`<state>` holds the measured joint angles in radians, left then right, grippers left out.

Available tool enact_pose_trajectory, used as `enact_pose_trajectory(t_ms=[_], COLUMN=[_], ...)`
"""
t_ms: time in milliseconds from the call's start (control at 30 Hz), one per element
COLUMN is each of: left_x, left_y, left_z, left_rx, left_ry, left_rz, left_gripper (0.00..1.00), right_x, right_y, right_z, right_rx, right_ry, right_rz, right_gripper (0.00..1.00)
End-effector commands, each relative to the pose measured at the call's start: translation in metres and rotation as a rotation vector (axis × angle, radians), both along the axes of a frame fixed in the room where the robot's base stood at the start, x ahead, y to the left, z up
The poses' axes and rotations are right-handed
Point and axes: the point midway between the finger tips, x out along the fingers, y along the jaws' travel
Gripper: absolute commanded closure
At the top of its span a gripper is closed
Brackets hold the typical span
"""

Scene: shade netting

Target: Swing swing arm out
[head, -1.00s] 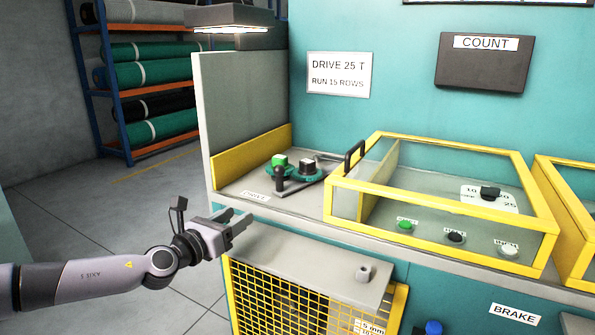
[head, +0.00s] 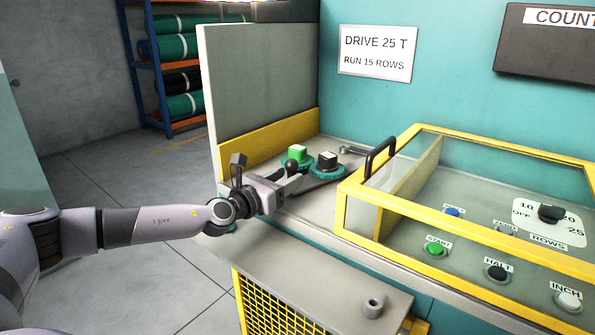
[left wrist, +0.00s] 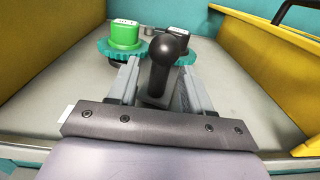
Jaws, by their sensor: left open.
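The swing arm's black ball-topped knob (head: 292,167) stands at the front of the drive bay, before two teal gears. In the left wrist view the knob (left wrist: 168,58) rises between the two fingers. Behind it are the gear with a green block (head: 297,153) and the gear with a dark, pale-topped block (head: 327,159). My left gripper (head: 294,182) is open, with its fingers on either side of the knob; I cannot tell whether they touch it. The gripper hides the arm's lower part in both views. My right gripper is not in view.
A grey panel with a yellow lower edge (head: 268,145) bounds the bay on the left. A yellow-framed clear cover with a black handle (head: 380,157) stands to the right, over several buttons. Below is a grey ledge with a peg (head: 373,307). A sign reads DRIVE 25 T, RUN 15 ROWS (head: 375,54).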

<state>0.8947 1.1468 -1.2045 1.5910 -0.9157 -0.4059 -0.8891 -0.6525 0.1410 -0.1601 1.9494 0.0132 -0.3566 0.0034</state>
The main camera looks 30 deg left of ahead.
Motion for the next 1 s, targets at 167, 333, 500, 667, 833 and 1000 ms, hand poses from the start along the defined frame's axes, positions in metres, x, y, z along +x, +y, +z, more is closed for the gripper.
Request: enact_pose_trajectory(t_ms=[167,333,500,667,833,1000], left_x=[0.023,0.036,0.041,0.042,0.042,0.042], left_y=[-0.003,-0.004,-0.005,-0.005,-0.005,-0.005], left_z=[0.000,0.000,0.000,0.000,0.000,0.000], left_rx=[-0.001,0.000,0.000,0.000,0.000,0.000], left_ry=[-0.001,0.000,0.001,0.001,0.001,0.000], left_rz=[-0.001,-0.001,-0.001,-0.001,-0.001,-0.001], left_gripper=[0.51,0.51,0.51,0.51,0.77,1.00], right_x=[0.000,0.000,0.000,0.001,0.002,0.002], right_y=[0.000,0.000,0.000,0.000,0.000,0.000], right_z=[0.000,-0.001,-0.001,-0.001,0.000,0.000], right_rx=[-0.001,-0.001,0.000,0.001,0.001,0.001], right_ry=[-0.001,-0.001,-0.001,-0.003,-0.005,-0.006], right_rz=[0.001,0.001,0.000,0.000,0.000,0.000], right_gripper=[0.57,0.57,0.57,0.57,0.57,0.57])
